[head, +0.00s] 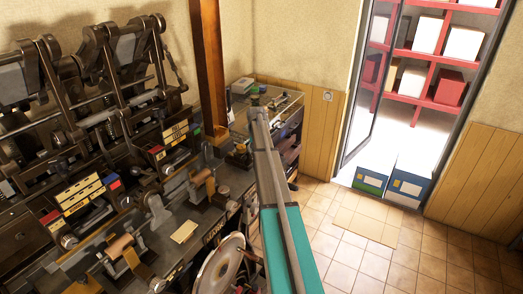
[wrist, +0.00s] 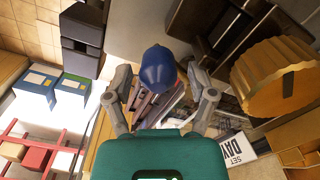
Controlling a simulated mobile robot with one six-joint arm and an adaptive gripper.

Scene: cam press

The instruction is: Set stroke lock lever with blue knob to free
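A blue knob (wrist: 158,69) shows large and close in the middle of the wrist view. My gripper (wrist: 160,82) is open, with one finger to the left of the knob and one to the right. Gaps show between the knob and both fingers, so it is not gripped. How far the knob lies in depth from the fingertips I cannot tell. The lever's shaft and its free marking are not seen. In the head view I cannot make out the blue knob or my gripper.
A ribbed golden drum (wrist: 272,78) is close on the right in the wrist view, above a "SET DAY" card (wrist: 238,150). The dark press machinery (head: 85,110) fills the left of the head view, beside a brown post (head: 209,65). Tiled floor (head: 400,255) is open at right.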

